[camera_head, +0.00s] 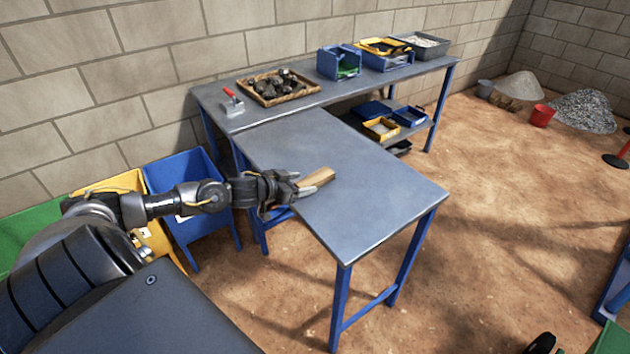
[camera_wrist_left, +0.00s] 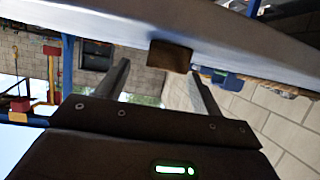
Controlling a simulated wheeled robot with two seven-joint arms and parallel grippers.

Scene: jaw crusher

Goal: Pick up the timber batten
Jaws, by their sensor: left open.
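The timber batten (camera_head: 316,179) is a short light-brown block lying on the grey table (camera_head: 370,205), near its left edge. My left gripper (camera_head: 296,187) is at the batten's near end, low at the table edge. In the left wrist view the batten's dark brown end (camera_wrist_left: 170,56) faces the camera, between and beyond the two open fingers of the gripper (camera_wrist_left: 160,85). The fingers stand apart from it on both sides. My right gripper does not show in either view.
A back bench (camera_head: 310,97) carries a wooden tray of dark rocks (camera_head: 278,86), a red-handled trowel (camera_head: 231,102) and several bins. Blue (camera_head: 193,170) and yellow bins stand left of the table. The table's right part is bare.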

